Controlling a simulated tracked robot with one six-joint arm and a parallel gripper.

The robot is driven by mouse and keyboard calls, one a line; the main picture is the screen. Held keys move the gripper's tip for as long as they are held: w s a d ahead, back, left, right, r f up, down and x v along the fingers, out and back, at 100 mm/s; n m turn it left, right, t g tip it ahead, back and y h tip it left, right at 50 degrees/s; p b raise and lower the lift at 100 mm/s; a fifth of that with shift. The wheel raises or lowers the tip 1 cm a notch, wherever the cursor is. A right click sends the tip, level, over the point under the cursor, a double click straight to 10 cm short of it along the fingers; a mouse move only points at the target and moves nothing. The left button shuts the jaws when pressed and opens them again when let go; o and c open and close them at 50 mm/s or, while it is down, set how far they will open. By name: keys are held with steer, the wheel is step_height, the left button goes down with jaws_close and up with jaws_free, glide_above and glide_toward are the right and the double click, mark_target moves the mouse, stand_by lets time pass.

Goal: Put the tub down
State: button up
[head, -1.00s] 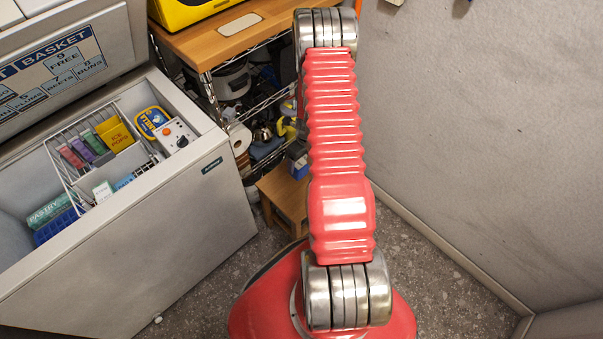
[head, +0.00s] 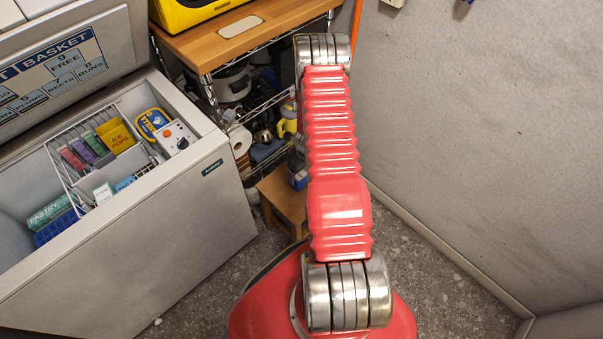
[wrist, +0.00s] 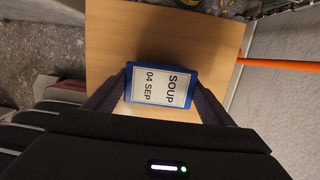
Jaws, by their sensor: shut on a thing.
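The tub (wrist: 162,86) has a blue rim and a white label reading "SOUP 04 SEP" in the wrist view. My gripper (wrist: 160,96) is shut on it, with one dark finger at each side. Beneath the tub is a plain wooden top, which appears to be the small wooden stool (head: 284,206) in the head view. I cannot tell whether the tub touches the wood. In the head view my red arm hides most of the gripper's area.
An open chest freezer (head: 140,235) with a wire basket stands at left. A wire shelf unit with a wooden top (head: 225,38) is behind the stool. A grey wall (head: 490,130) closes the right side. An orange pole (wrist: 280,64) crosses at right in the wrist view.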

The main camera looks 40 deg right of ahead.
steer(key=shift+d+f, duration=0.1)
steer(key=shift+f, duration=0.15)
steer(key=o, duration=1.3)
steer(key=shift+f, duration=0.1)
steer(key=shift+s+r, duration=0.3)
steer(key=shift+r, duration=1.7)
steer(key=shift+s+r, duration=0.3)
steer(key=shift+r, duration=1.75)
steer(key=shift+s+r, duration=0.3)
steer(key=shift+r, duration=1.7)
